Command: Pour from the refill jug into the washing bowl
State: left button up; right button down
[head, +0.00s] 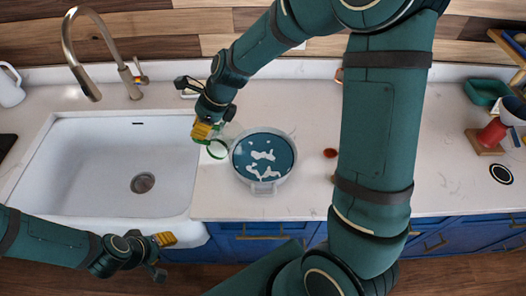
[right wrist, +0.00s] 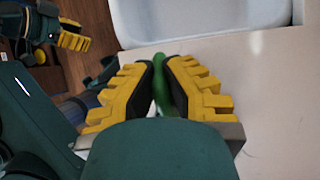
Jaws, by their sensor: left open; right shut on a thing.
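The washing bowl (head: 263,187) stands on the counter right of the sink, pale-rimmed, with a dark teal inside and white patches. The refill jug (head: 217,157) looks clear with a green rim and is close beside the bowl's left edge. My right gripper (head: 204,131) is shut on the jug. In the right wrist view, a green part (right wrist: 158,88) shows between its yellow fingers; the rest of the jug is mostly hidden. I cannot tell the jug's tilt or level. My left gripper (head: 165,240) is open and empty in front of the sink; it also shows in the right wrist view (right wrist: 73,38).
The white sink (head: 95,175) with a brass faucet (head: 90,85) is at left. A small red dish (head: 330,153) lies right of the bowl, near my right arm. A green tray (head: 485,92) and a red item (head: 492,132) stand far right.

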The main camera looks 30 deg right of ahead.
jog(key=w+a+f+g+h, duration=0.2)
jog(key=a+f+h, duration=0.2)
jog(key=a+h, duration=0.1)
jog(key=shift+f+h, duration=0.3)
jog(key=shift+f, duration=0.1)
dwell(0.5)
jog(key=shift+w+a, duration=0.1)
dwell(0.6)
